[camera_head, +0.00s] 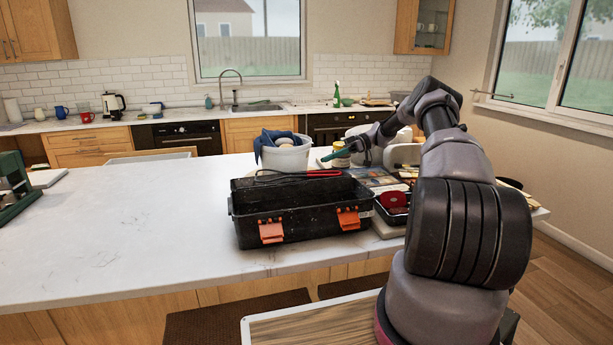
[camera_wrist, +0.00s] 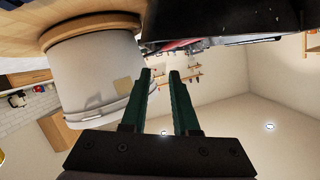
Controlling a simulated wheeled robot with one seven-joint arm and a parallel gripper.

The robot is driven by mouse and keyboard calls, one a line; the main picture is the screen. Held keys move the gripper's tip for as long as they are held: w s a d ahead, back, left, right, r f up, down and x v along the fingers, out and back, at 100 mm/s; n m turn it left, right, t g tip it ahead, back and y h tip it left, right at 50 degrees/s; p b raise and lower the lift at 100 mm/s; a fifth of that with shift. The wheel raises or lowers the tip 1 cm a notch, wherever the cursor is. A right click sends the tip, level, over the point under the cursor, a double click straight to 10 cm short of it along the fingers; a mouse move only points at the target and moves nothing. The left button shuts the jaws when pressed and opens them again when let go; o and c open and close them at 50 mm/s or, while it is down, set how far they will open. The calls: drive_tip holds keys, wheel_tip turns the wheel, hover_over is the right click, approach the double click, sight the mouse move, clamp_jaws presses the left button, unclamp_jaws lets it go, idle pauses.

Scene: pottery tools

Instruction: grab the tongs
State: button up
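A long thin tool with a red handle and dark metal loops (camera_head: 300,175), which looks like the tongs, lies across the top of the black toolbox (camera_head: 300,222) near its back rim. My gripper (camera_head: 330,156) is above the table behind the toolbox's right end, pointing left, apart from the tool. In the wrist view my gripper (camera_wrist: 160,74) has its two green fingers apart with nothing between them. A red piece (camera_wrist: 180,44) shows beside the dark toolbox (camera_wrist: 215,18) there; I cannot tell whether it is the tool's handle.
A white bucket (camera_head: 285,157) with a blue cloth stands behind the toolbox; it is close on the left in the wrist view (camera_wrist: 85,70). A small jar (camera_head: 341,154) is beside my gripper. Several items crowd the right side. The table's left part (camera_head: 120,225) is mostly clear.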

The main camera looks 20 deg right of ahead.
drive_tip(key=x, duration=1)
drive_tip(key=shift+s+a+f, duration=0.2)
drive_tip(key=shift+s+a, duration=0.05)
clamp_jaws()
idle(1.1)
